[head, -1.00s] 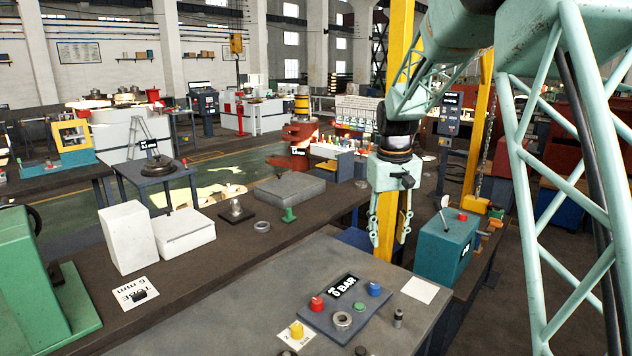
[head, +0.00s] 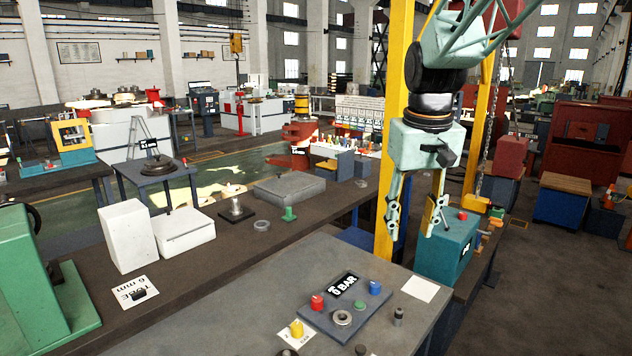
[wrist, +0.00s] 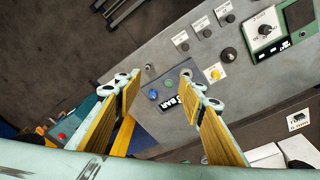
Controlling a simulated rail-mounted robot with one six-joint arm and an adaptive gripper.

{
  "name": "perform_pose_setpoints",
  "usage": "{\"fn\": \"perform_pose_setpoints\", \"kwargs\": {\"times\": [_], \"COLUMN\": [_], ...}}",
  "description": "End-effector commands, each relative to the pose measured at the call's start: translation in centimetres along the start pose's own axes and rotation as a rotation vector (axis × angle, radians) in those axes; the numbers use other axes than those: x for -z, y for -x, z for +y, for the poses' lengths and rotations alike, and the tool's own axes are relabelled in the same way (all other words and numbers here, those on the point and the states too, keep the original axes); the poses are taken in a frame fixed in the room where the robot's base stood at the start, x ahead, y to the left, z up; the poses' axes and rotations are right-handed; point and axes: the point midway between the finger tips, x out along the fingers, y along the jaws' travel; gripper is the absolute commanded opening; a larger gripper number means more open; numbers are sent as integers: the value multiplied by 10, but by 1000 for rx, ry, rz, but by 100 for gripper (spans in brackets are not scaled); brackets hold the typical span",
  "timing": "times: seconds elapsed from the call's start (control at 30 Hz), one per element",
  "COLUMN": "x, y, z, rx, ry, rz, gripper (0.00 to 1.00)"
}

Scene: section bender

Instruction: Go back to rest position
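My gripper (head: 415,225) hangs fingers down in the head view, above the right end of the grey bench. Its two fingers stand well apart with nothing between them. In the wrist view my gripper (wrist: 160,82) is also open and empty, with a dark blue control panel (wrist: 166,100) below and between the fingers. Nothing is held.
A teal box (head: 447,250) with a red button stands just right of and behind the gripper. A yellow post (head: 400,60) rises behind it. White blocks (head: 125,236) and a green machine (head: 30,280) stand at left.

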Motion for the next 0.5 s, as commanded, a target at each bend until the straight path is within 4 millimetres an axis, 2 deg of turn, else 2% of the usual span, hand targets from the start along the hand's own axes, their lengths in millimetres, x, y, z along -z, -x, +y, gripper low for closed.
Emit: {"fn": "perform_pose_setpoints", "kwargs": {"times": [0.2,0.5], "x": [-36,-87], "y": [23,46], "z": [-2,-6], "rx": [1,2], "ry": [-10,-24], "rz": [20,44], "gripper": [37,37]}}
